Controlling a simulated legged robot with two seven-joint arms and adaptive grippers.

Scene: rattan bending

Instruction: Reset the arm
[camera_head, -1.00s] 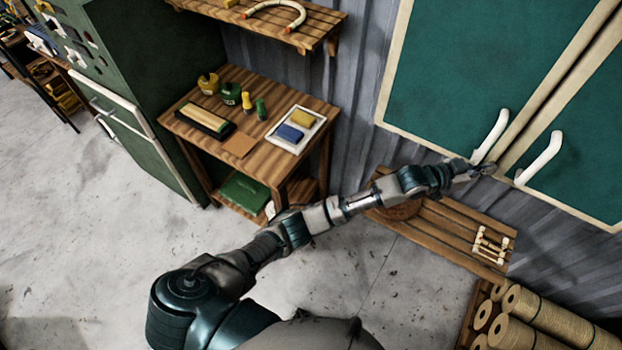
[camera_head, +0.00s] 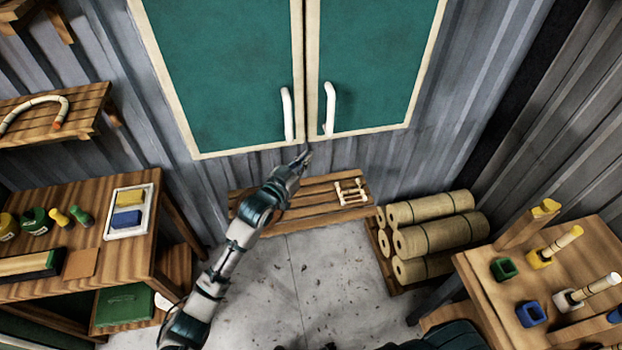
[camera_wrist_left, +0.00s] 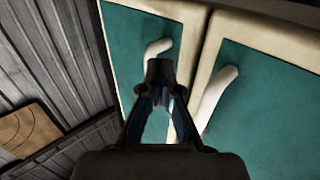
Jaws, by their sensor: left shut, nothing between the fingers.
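My left arm comes up from the bottom of the head view. Its gripper (camera_head: 303,158) is shut and empty, just below the lower edge of a green wall cabinet (camera_head: 225,70) with cream frames. The cabinet's two doors are closed, each with a white handle, the left one (camera_head: 287,113) and the right one (camera_head: 329,108). In the left wrist view the shut fingers (camera_wrist_left: 160,70) appear in front of the left handle (camera_wrist_left: 158,47) and overlap it. I cannot tell whether they touch it. My right gripper is not in view.
A wooden bench (camera_head: 290,203) stands below the cabinet. Rattan rolls (camera_head: 430,212) lie to its right. A wooden table (camera_head: 95,235) with jars and a tray (camera_head: 128,212) is at left. A worktable (camera_head: 500,285) with colored blocks is at right. The floor (camera_head: 320,265) between is clear.

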